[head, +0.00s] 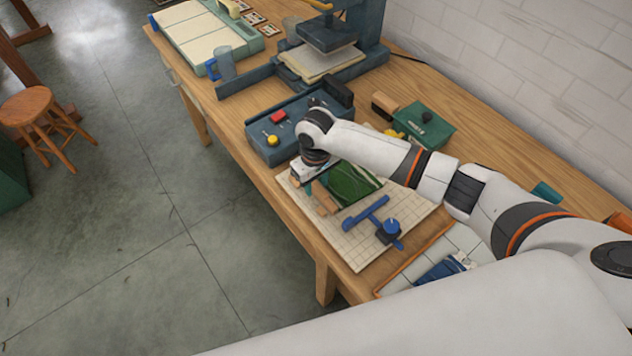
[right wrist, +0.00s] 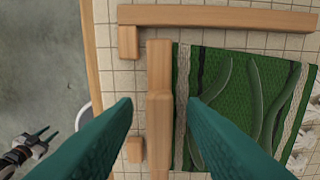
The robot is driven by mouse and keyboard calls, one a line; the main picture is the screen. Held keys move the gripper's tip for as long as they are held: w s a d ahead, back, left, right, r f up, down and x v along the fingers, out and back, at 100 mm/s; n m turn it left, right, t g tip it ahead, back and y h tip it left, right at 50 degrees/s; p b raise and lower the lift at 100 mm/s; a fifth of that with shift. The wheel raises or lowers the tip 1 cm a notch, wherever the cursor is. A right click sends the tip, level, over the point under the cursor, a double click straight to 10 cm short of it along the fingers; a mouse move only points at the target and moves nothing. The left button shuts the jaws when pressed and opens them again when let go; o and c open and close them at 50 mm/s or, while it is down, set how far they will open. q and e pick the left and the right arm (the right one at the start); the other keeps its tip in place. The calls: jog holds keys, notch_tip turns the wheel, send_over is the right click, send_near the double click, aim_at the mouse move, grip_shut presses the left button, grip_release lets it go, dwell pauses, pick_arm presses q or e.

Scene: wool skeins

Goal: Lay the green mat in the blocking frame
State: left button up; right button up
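The green mat (head: 352,184) lies on a pale gridded board (head: 420,205). In the right wrist view the mat (right wrist: 245,105) has darker wavy stripes and pale bands near its sides. A wooden bar (right wrist: 159,60) runs along its left edge. Another wooden bar (right wrist: 215,17) with a short end piece lies beyond it on the grid. My right gripper (head: 314,187) is over the board at the mat's left side. Its teal fingers (right wrist: 166,112) are apart, one either side of the wooden bar, touching nothing clearly. A small dark gripper with spread teal fingers, seemingly my left (right wrist: 42,142), shows low at left.
A blue tool (head: 366,213) with a blue knob lies on the board's near right. A blue-grey box (head: 268,150) with red and yellow knobs, a green box (head: 425,126) and a press (head: 330,40) stand farther along the bench. Open floor lies left of the bench.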

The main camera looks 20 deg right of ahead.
notch_tip(320, 180, up, 12)
jog(key=shift+f+b, duration=0.15)
jog(key=shift+b, duration=0.3)
